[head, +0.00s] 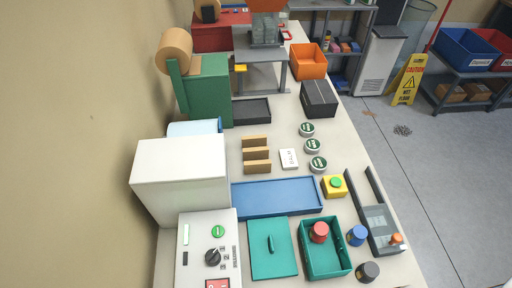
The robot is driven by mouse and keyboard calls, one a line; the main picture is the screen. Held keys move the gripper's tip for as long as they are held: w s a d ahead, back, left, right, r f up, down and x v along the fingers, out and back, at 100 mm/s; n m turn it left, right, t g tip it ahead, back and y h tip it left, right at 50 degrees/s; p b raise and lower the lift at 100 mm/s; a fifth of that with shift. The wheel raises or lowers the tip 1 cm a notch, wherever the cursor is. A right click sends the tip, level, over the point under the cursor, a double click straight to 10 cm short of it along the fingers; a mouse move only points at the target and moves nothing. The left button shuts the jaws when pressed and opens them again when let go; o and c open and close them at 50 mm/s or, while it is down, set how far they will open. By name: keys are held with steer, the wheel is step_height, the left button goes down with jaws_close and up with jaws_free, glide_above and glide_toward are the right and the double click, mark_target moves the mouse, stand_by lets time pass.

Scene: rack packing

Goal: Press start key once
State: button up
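A white control panel (196,262) stands at the near left of the bench. It carries a round green button (218,231) with a small white mark, a black knob (213,257) below it, a small green display strip and a partly cut-off red key (217,284) at the bottom edge. A separate yellow box (328,190) with a green push button (336,182) sits right of the blue tray. The lettering is too small to read, so I cannot tell which one is the start key. My gripper is not in view.
A white box (180,170) stands behind the panel. A teal lid (271,262) and teal bin (338,267) holding a red-topped piece lie right of it. The blue tray (276,198), green dispenser (206,90) and grey stand (262,72) are farther back.

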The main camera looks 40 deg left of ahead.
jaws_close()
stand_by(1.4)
